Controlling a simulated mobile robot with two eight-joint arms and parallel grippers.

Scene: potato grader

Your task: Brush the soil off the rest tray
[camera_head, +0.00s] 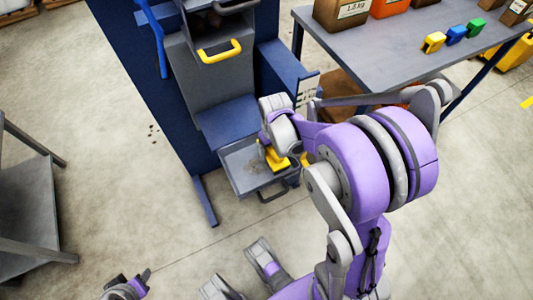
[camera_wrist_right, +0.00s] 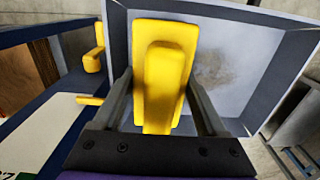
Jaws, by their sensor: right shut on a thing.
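The rest tray (camera_head: 236,160) is a shallow grey tray low on the front of the blue grader. In the right wrist view the tray (camera_wrist_right: 285,75) fills the upper right, with a brown soil patch (camera_wrist_right: 212,72) on its floor. My right gripper (camera_wrist_right: 163,100) is shut on a yellow brush (camera_wrist_right: 150,40), held over the tray. In the head view the brush (camera_head: 276,160) shows below the wrist at the tray's right side. Its bristles are hidden, so I cannot tell whether they touch. Part of my left gripper (camera_head: 128,288) shows at the bottom left edge; its opening is unclear.
The grader's yellow handle (camera_head: 221,52) is above the tray. A grey table (camera_head: 385,55) at upper right bears boxes and small yellow, blue and green items (camera_head: 456,35). A grey stand (camera_head: 25,212) is at left.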

